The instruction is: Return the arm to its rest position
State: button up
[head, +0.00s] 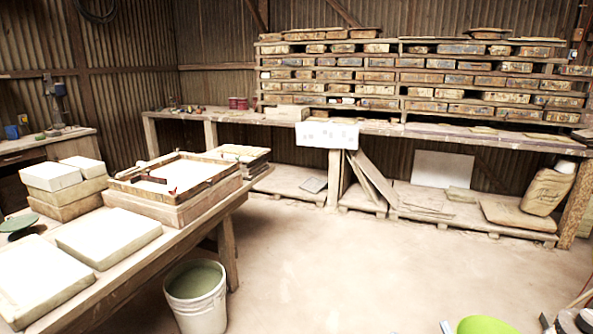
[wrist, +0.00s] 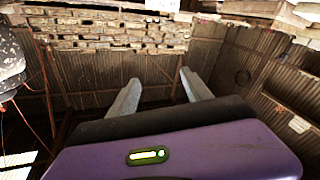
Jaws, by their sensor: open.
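My gripper (wrist: 158,77) shows in the wrist view, with its two pale grey fingers spread apart. Nothing is between them. The purple gripper body with a small lit panel fills the bottom of that view. No finger touches anything that I can see. The gripper does not show in the head view, so its height over the floor or bench cannot be told.
In the head view, a wooden table (head: 150,262) at the left bears pale slabs (head: 109,237) and a framed tray (head: 172,192). A bucket (head: 196,297) stands beside it. A long bench (head: 390,127) with a loaded rack (head: 425,72) lines the back. The middle floor (head: 330,265) is clear.

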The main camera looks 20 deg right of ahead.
jog(key=s+a+f+g+y+p, duration=0.1)
jog(key=s+a+f+y, duration=0.1)
jog(key=s, duration=0.6)
jog(key=s+a+f+g+y+p, duration=0.1)
jog(key=s+f, duration=0.3)
jog(key=s, duration=0.4)
jog(key=s+a+f+g+y+p, duration=0.1)
jog(key=s+a+f+y, duration=0.1)
jog(key=s, duration=0.6)
jog(key=shift+s+a+f+m+y+p, duration=0.3)
jog(key=shift+s+a+f+p, duration=0.1)
jog(key=shift+a+f, duration=0.35)
jog(key=shift+w+a, duration=0.1)
jog(key=shift+c, duration=0.5)
